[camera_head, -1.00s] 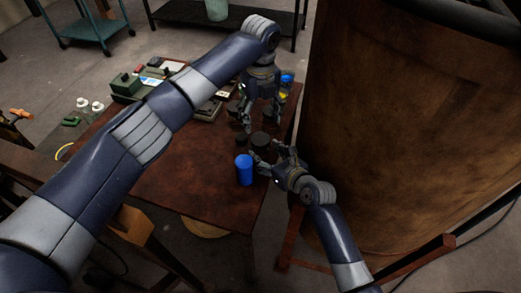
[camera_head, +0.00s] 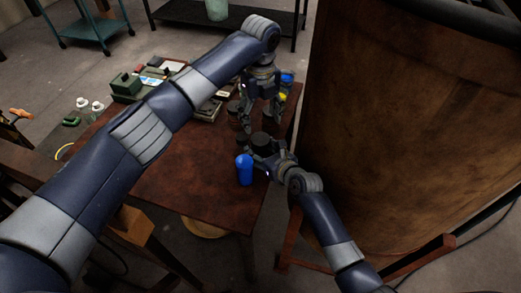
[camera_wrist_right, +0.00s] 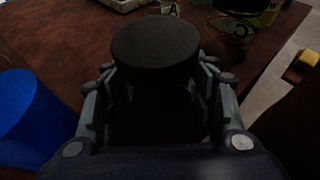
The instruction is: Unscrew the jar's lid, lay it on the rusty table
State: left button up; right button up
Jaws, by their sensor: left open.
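The jar (camera_head: 261,146) is dark, stands upright on the reddish-brown rusty table (camera_head: 185,170), and has a round black lid (camera_head: 262,137) on top. The lid fills the middle of the right wrist view (camera_wrist_right: 155,45). My right gripper (camera_head: 268,152) is low at the jar's near side. In its wrist view, its fingers (camera_wrist_right: 157,85) lie on both sides of the jar, below the lid; whether they press on it I cannot tell. My left gripper (camera_head: 259,113) points down just beyond the jar, open and empty.
A blue cylinder (camera_head: 244,170) stands close to the jar and my right gripper. A green box (camera_head: 126,86) and other items lie at the table's far left. A big rusty vat (camera_head: 410,130) rises at the right. The table's front left is clear.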

aim_at(260, 139)
grip_shut()
pick_arm(q)
jog(key=shift+f, duration=4)
